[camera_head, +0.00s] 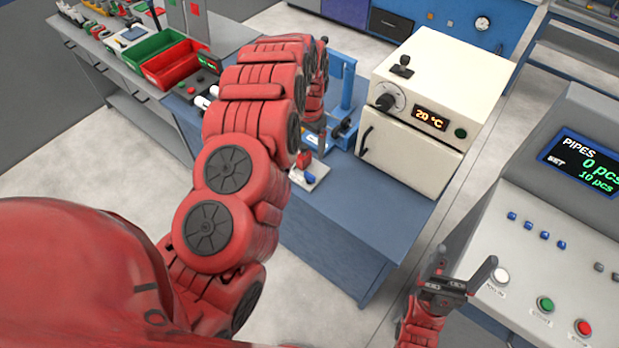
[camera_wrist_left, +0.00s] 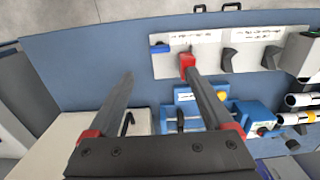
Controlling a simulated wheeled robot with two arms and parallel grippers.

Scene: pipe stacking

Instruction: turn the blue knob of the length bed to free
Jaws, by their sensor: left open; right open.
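A light panel (camera_wrist_left: 212,49) with two white labels lies on the blue table in the left wrist view. On it a blue knob (camera_wrist_left: 159,48) sits at the left end, a red knob (camera_wrist_left: 187,66) beside it, then dark ones. My left gripper (camera_wrist_left: 161,70) is open and empty, its fingers apart above the table; the right-hand fingertip overlaps the red knob's lower edge in the picture. The blue knob shows just beyond the gap. In the head view the panel (camera_head: 318,169) is partly hidden by my left arm. My right gripper (camera_head: 464,262) is open and empty beside the console.
A cream oven (camera_head: 418,97) reading 20 °C stands on the table (camera_head: 330,235). Blue fixtures (camera_wrist_left: 250,116) and white cylinders (camera_wrist_left: 302,99) lie near the panel. A console (camera_head: 540,270) with buttons is at right. Red and green bins (camera_head: 170,62) stand at upper left.

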